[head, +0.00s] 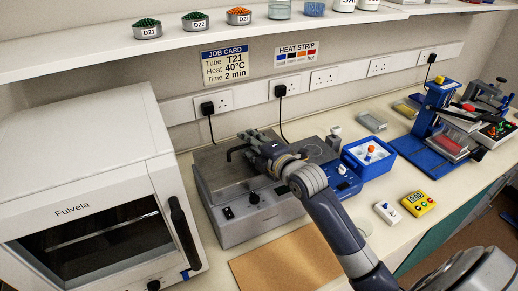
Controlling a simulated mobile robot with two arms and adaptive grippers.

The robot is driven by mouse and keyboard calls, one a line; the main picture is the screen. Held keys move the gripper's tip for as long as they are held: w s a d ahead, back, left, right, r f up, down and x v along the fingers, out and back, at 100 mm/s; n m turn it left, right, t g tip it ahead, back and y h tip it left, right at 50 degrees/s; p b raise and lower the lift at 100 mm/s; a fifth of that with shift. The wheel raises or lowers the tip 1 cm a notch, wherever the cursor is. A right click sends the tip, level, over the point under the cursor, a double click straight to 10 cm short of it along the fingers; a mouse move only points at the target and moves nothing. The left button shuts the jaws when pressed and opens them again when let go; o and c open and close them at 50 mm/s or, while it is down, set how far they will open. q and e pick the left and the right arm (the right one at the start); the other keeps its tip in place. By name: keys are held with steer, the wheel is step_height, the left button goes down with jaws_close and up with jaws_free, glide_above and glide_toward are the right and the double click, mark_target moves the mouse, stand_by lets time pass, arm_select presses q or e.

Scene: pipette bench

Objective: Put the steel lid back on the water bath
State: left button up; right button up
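The water bath (258,222) is a grey box with a dial and a switch on its front, standing right of the white oven. A flat, dark steel surface (219,173) covers the left part of its top. It looks like the lid, but I cannot tell whether it sits fully down. My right gripper (243,147) is low over the bath's top, its dark fingers pointing left. Its wrist hides the right part of the top, and I cannot tell whether the fingers hold a handle. My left gripper is out of view.
The white oven (85,165) stands close on the left. A brown board (285,262) lies in front. A yellow timer (418,203) is further right. A shelf (200,45) runs above.

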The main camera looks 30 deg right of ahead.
steer(key=a+b+v, duration=0.1)
steer(key=b+v, duration=0.2)
steer(key=v, duration=0.9)
steer(key=shift+d, duration=0.5)
